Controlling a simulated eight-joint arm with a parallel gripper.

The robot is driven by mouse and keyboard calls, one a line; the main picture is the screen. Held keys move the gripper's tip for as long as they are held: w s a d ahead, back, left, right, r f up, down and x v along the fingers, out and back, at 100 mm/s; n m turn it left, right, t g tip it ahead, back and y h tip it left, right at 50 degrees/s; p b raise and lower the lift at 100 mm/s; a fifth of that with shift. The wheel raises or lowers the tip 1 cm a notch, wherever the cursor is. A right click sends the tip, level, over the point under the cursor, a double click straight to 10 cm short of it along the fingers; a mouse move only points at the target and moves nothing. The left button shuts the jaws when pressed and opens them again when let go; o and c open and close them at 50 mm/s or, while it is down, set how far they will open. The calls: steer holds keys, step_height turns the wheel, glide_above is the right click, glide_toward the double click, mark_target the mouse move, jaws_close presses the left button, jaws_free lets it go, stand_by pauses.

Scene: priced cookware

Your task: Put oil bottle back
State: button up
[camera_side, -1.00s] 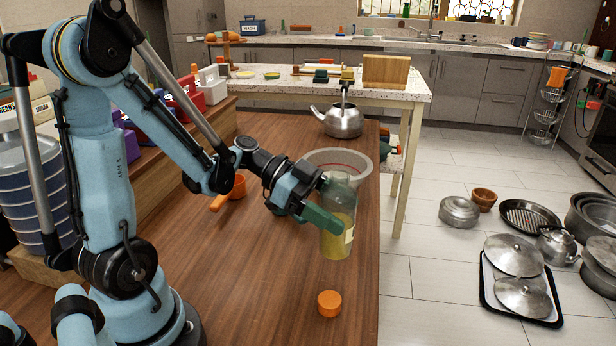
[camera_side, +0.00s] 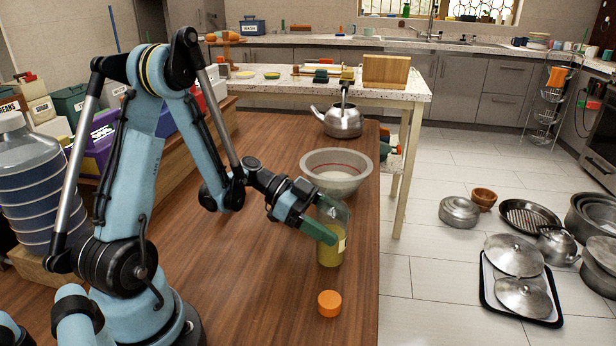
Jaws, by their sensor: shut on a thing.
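The oil bottle (camera_side: 331,254) is upright, clear at the top with yellow oil below and a pale label on its right side. It is near the right edge of the wooden table (camera_side: 240,280), in front of the bowl. My gripper (camera_side: 326,220), with dark green fingers, is shut on the bottle from the left, around its upper part. The fingers hide some of the bottle. Its base looks at or very close to the tabletop; I cannot tell whether it touches. An orange cap (camera_side: 329,304) lies on the table in front of the bottle.
A grey bowl with a red line inside (camera_side: 336,188) stands right behind the bottle. A metal kettle (camera_side: 343,122) is farther back. Boxes and jugs crowd the raised shelf at left. The table's middle is clear; its right edge is close to the bottle.

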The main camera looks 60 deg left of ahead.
steer(key=shift+f, duration=0.15)
steer(key=o, duration=1.4)
steer(key=shift+c, duration=0.2)
steer(key=v, duration=1.2)
steer(key=s+d+r+n+y, duration=0.1)
steer(key=d+r+n+y, duration=0.1)
steer(key=d+n+y, duration=0.9)
steer(key=shift+d+r+n+y, duration=0.25)
steer(key=shift+r+n+y, duration=0.05)
